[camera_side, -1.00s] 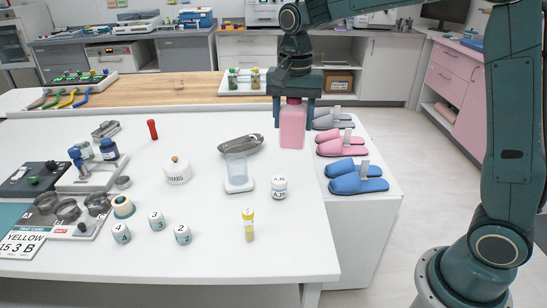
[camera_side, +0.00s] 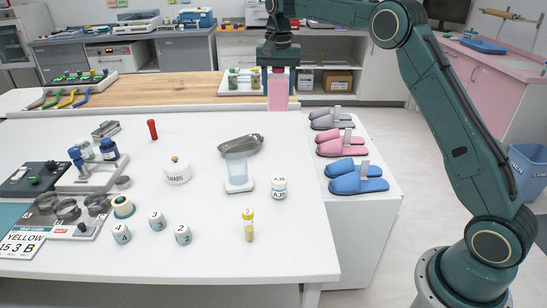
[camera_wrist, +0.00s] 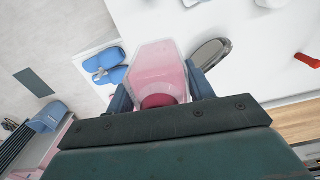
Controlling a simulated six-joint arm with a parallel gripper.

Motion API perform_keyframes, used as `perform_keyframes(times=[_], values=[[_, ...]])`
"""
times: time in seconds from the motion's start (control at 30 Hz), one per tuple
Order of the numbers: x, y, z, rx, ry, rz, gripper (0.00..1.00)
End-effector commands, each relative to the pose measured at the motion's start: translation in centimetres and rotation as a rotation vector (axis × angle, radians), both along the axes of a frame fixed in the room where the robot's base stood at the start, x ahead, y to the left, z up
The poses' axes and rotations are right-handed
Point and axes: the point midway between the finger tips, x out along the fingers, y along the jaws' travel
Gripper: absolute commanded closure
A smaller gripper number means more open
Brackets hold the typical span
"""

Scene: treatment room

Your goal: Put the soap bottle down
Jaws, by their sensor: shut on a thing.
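The soap bottle (camera_side: 278,94) is pink and upright at the back right of the white table in the side view. My gripper (camera_side: 278,76) is above it and shut on its upper part. In the wrist view the bottle (camera_wrist: 158,62) sits between the two fingers of my gripper (camera_wrist: 160,92), with its dark red top towards the camera. The bottle's base appears near the table's back edge; I cannot tell whether it touches anything below.
Grey, pink and blue slippers (camera_side: 357,180) lie on the lower white surface at right. A tray of jars (camera_side: 243,91) is just behind-left.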

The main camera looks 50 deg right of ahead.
Motion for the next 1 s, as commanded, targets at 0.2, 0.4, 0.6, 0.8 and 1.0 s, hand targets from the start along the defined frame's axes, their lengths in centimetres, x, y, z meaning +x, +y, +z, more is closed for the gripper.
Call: perform_keyframes(times=[0.2,0.4,0.6,0.8,1.0], values=[[1.9,-3.0,-0.5,0.0,-0.003,0.022,0.83],[3.0,-5.7,-1.2,-0.001,-0.002,0.043,0.83],[3.5,-7.9,-1.9,-0.002,-0.003,0.063,0.83],[3.7,-9.1,-2.3,-0.001,-0.002,0.075,0.83],[3.7,-9.4,-2.4,-0.001,-0.002,0.078,0.83]])
